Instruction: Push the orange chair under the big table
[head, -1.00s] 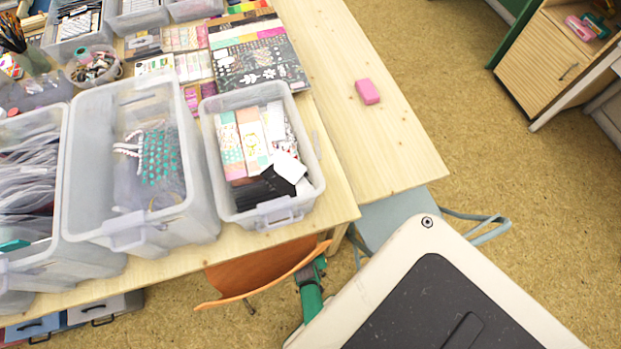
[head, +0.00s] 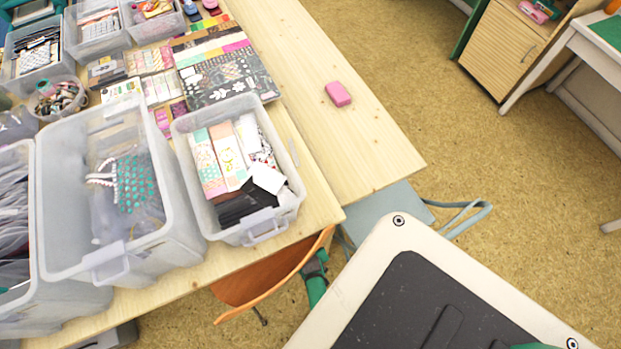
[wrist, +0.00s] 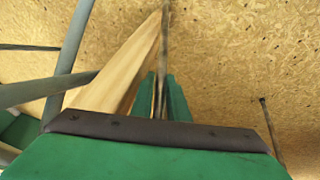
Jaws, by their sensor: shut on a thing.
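The orange chair (head: 262,283) shows as a curved backrest at the front edge of the big table (head: 322,207), close to its right corner. My green gripper (head: 316,262) is at the right end of the backrest, just off the table corner. In the wrist view my gripper (wrist: 161,98) is shut, its fingers close together on a thin edge, with a pale wooden panel (wrist: 118,82) beside them. I take this edge to be the chair's backrest.
Clear plastic bins (head: 225,225) crowd the big table. A lower wooden table (head: 375,150) with a pink block (head: 338,94) adjoins it on the right. A grey-blue chair (head: 385,203) stands beside my base. Open floor (head: 530,200) lies to the right.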

